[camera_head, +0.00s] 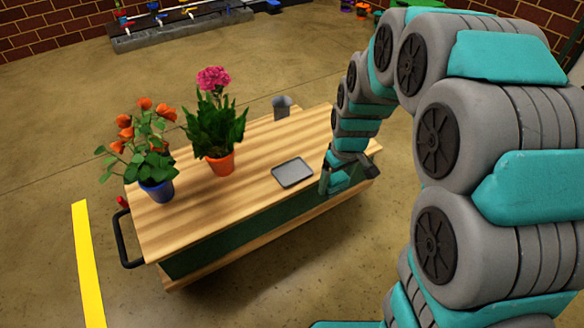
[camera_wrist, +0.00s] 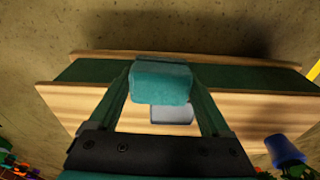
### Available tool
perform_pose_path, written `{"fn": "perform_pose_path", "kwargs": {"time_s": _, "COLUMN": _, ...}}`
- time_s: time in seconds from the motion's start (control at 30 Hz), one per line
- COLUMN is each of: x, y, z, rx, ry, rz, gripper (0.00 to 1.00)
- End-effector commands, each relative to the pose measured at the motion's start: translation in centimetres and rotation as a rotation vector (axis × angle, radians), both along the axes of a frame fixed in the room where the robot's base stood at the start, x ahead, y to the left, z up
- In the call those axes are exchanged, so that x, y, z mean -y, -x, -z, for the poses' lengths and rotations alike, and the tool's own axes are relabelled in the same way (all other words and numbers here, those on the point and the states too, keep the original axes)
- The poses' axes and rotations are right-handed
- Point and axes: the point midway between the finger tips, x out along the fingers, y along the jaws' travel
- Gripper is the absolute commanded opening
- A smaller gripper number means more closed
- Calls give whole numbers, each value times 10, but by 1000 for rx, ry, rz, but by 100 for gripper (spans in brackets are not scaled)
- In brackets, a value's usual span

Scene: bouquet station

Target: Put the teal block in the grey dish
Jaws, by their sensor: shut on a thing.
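My gripper (camera_wrist: 163,90) is shut on the teal block (camera_wrist: 162,80), which sits between its two fingers in the wrist view. In the head view my gripper (camera_head: 333,180) is at the table's near right edge, just right of the dish; I cannot clearly pick out the block from my teal arm parts there. The grey dish (camera_head: 292,173) is a shallow rectangular tray lying flat on the wooden table. In the wrist view the dish (camera_wrist: 172,115) shows beyond the block, which partly covers it. The visible part of the dish is empty.
The wooden table (camera_head: 255,185) holds an orange pot (camera_head: 221,164) with a pink flower, a blue pot (camera_head: 157,190) with orange flowers, and a grey cup (camera_head: 282,107) at the back. Bare wood surrounds the dish. A black handle (camera_head: 123,242) juts from the table's left end.

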Motion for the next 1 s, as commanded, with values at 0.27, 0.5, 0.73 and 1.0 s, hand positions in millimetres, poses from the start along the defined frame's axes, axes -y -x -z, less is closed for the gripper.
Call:
{"fn": "perform_pose_path", "kwargs": {"time_s": 0.27, "x": -21, "y": -6, "z": 9, "rx": 3, "ry": 1, "rz": -52, "gripper": 30}}
{"fn": "perform_pose_path", "kwargs": {"time_s": 0.5, "x": -61, "y": -48, "z": 15, "rx": 2, "ry": 1, "rz": -50, "gripper": 30}}
{"fn": "perform_pose_path", "kwargs": {"time_s": 0.73, "x": -95, "y": -85, "z": 18, "rx": 4, "ry": -1, "rz": -48, "gripper": 30}}
{"fn": "perform_pose_path", "kwargs": {"time_s": 1.0, "x": -111, "y": -103, "z": 19, "rx": 4, "ry": -2, "rz": -45, "gripper": 30}}
